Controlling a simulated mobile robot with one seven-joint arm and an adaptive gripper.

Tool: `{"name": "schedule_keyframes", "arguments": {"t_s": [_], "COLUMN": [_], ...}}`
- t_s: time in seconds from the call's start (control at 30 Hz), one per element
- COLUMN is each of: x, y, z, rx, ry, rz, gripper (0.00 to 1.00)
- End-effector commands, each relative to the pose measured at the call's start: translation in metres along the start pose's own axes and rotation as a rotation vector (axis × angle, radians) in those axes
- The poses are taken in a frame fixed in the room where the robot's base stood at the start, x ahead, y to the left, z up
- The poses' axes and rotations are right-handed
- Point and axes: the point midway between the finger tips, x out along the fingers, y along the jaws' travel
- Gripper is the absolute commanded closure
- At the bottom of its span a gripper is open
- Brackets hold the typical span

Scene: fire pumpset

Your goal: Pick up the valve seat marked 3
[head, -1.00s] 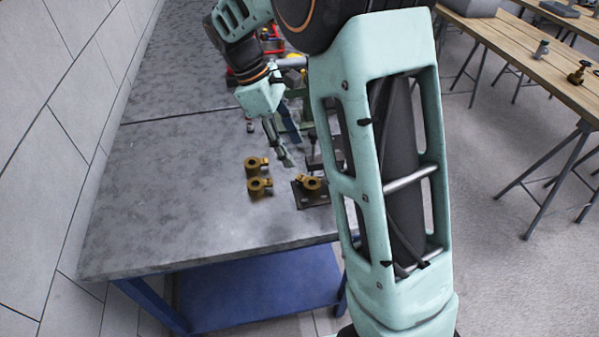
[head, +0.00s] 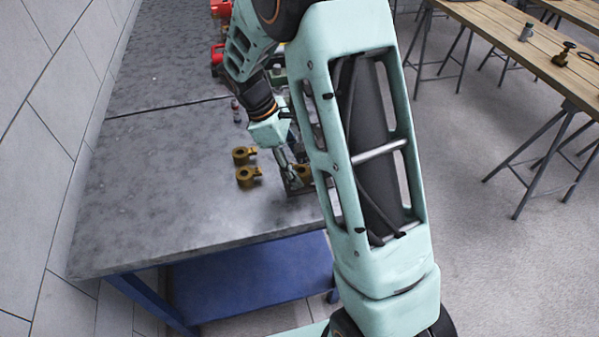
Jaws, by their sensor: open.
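Three brass valve seats with side lugs show in the head view. One valve seat (head: 243,155) and a second valve seat (head: 246,177) lie side by side on the bare grey bench top. A third valve seat (head: 304,172) sits on a dark plate (head: 298,192) to their right, partly hidden by my gripper and arm. The numbers on them are too small to read, so I cannot tell which is marked 3. My gripper (head: 292,176) is open and points down close to the third seat's left side. I cannot tell whether it touches it.
The grey bench (head: 165,175) has free room left of the seats. A small dark bottle-shaped item (head: 236,111) stands behind them. Red items (head: 217,55) lie farther back. A wall (head: 40,150) runs along the left. A wooden table (head: 530,60) stands at the right.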

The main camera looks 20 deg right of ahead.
Motion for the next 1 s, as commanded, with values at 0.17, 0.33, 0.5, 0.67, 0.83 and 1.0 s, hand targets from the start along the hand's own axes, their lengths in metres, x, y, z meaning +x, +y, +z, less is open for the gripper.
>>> {"name": "schedule_keyframes", "arguments": {"t_s": [0.17,0.33,0.5,0.67,0.83,1.0], "x": [-0.0001,-0.0003,-0.0005,-0.0010,-0.0011,-0.0064], "y": [0.0001,0.0001,0.0001,0.0003,0.0003,0.0005], "z": [0.0001,0.0001,0.0000,0.0002,0.0001,-0.0023], "rx": [0.000,0.000,0.000,0.000,0.000,0.000], "ry": [0.000,0.000,0.000,0.000,0.000,0.001], "rz": [0.000,0.000,0.000,0.001,0.001,0.002], "gripper": [0.52,0.71,0.89,1.00,1.00,1.00]}}
